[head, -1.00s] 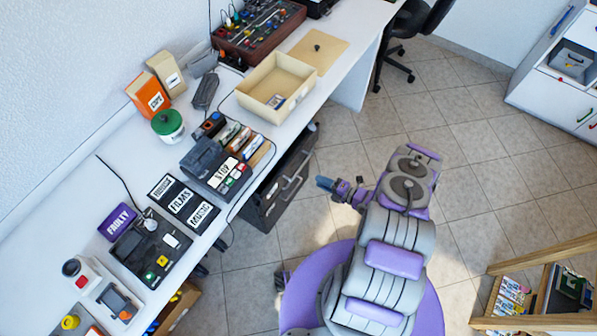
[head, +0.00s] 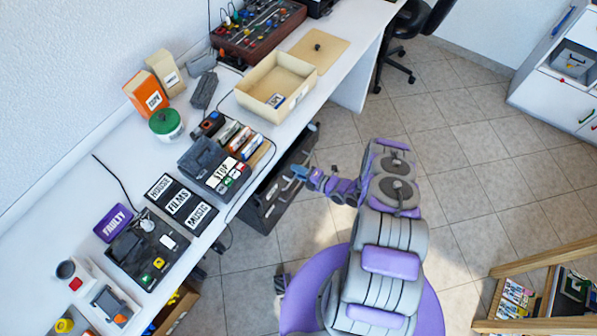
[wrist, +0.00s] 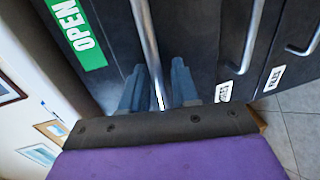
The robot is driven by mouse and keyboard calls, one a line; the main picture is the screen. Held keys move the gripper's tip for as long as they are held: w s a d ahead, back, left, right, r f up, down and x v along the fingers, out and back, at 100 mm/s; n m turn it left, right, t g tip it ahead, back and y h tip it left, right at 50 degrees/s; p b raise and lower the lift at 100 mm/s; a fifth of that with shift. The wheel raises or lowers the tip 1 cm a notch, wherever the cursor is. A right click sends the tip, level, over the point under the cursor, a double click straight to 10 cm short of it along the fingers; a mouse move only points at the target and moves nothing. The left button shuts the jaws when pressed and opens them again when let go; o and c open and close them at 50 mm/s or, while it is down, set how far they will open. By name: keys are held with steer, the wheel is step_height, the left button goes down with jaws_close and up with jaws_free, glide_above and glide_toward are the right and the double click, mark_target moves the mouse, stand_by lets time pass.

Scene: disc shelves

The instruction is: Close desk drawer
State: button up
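A dark drawer cabinet (head: 264,205) stands under the white desk, left of my gripper in the head view. Its dark drawer fronts (wrist: 196,35) fill much of the wrist view, with several metal handles. My gripper (head: 300,172) is close to the cabinet front. In the wrist view, my two blue-grey fingers (wrist: 158,88) are apart, with one long handle (wrist: 146,35) running between them. I cannot tell whether they touch it. A green OPEN label (wrist: 78,32) is left of this handle. How far any drawer stands out is not clear.
The white desk (head: 325,85) carries a beige tray (head: 247,99), a device marked STOP and several boxes. An office chair (head: 410,30) stands at the far end. A wooden shelf (head: 550,262) is at lower right. Tiled floor on the right is largely clear.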

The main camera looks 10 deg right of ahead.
steer(key=shift+c, duration=0.4)
jaws_close()
steer(key=shift+w+a, duration=0.1)
steer(key=shift+a, duration=0.05)
steer(key=x, duration=0.3)
steer(key=shift+w+a+r, duration=0.2)
steer(key=shift+w+a, duration=0.1)
steer(key=shift+s+a, duration=0.1)
steer(key=shift+a, duration=0.15)
steer(key=shift+o, duration=0.4)
jaws_free()
steer(key=shift+d, duration=0.35)
steer(key=shift+a+r, duration=0.1)
